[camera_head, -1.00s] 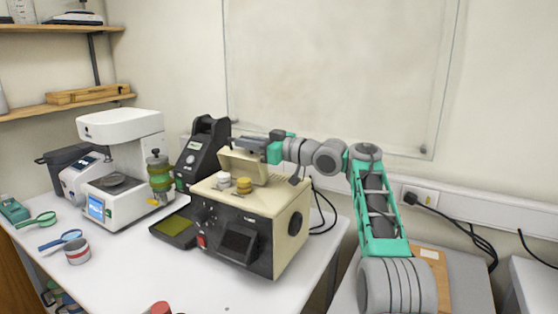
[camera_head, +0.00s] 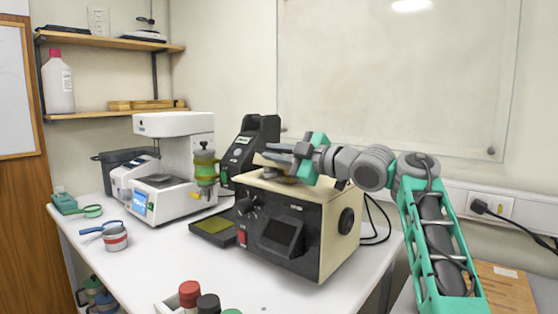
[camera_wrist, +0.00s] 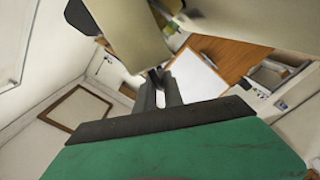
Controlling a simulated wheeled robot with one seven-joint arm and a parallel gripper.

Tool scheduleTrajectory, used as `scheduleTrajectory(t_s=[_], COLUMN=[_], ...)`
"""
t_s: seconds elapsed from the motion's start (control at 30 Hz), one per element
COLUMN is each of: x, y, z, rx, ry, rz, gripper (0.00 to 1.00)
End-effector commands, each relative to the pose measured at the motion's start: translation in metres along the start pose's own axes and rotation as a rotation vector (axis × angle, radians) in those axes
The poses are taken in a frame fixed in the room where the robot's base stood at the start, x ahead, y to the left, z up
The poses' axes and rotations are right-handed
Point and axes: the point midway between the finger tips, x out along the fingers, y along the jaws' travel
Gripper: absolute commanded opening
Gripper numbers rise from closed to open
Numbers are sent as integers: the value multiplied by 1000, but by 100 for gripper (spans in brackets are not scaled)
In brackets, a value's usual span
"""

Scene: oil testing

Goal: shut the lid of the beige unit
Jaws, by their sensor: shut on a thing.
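The beige unit (camera_head: 335,222) stands on the white table with a dark front panel. Its beige lid (camera_head: 262,160) is tilted low over the top, partly hidden by my gripper. My gripper (camera_head: 272,149) is shut on the lid, reaching in from the right. In the wrist view my gripper's fingers (camera_wrist: 158,92) point away from the green palm, beside beige surfaces at the top. Small caps on the unit's top show only partly below the lid and fingers.
A black device (camera_head: 262,135) stands close behind the unit. A white instrument (camera_head: 172,125) and a green-yellow canister (camera_head: 204,170) are to the left. A dark tray (camera_head: 212,231) sits at the unit's left front. Bottle caps (camera_head: 190,292) show at the front edge.

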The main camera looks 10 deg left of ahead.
Motion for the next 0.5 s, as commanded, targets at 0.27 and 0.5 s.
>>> scheduleTrajectory(t_s=[0.27,0.5], x=[0,0], y=[-9,-8], z=[1,1], rx=[-54,-59], ry=[-1,-1], rz=[-1,-1], gripper=[0,0])
